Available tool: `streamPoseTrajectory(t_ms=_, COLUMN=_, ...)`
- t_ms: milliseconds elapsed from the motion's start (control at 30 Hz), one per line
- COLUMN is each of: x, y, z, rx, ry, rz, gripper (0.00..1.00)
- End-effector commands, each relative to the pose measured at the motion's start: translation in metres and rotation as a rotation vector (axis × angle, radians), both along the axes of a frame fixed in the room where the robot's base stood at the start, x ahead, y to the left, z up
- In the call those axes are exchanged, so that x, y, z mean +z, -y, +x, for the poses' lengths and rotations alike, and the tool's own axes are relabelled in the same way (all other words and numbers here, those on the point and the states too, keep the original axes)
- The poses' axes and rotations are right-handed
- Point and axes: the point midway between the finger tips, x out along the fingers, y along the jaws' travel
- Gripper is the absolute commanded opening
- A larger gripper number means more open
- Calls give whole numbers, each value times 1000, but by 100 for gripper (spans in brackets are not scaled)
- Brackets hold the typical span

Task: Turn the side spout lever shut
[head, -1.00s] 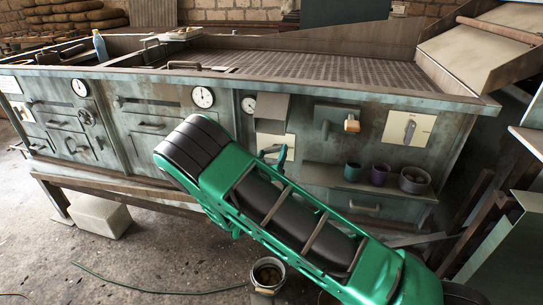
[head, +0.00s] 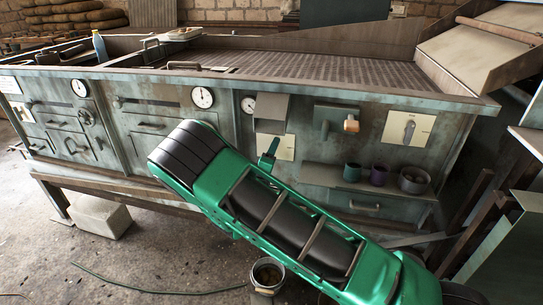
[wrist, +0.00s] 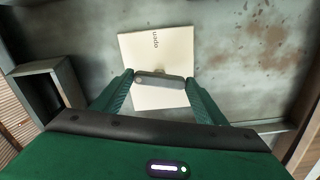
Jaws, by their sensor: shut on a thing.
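A pale plate (wrist: 158,48) with the word "open" is fixed to the grey-green front panel. A grey lever (wrist: 160,80) lies crosswise over it in the wrist view. My gripper (wrist: 160,82) is shut on the lever, with one green finger at each end of it. In the head view my gripper (head: 268,156) reaches the left part of the same plate (head: 285,150). The lever is hidden there behind my gripper. The lower part of the plate is partly covered by my gripper in the wrist view.
A grey box-like hood (head: 271,107) juts out just above the plate and shows at left in the wrist view (wrist: 48,88). A shelf (head: 350,182) with pots sits below.

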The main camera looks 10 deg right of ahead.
Motion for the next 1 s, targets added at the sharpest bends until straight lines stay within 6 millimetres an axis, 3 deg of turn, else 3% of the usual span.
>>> streamPoseTrajectory(t_ms=433, x=-2, y=-7, z=1, rx=15, ry=-94, rz=-187, gripper=44)
streamPoseTrajectory(t_ms=1000, x=-3, y=-7, z=0, rx=15, ry=-108, rz=-211, gripper=44)
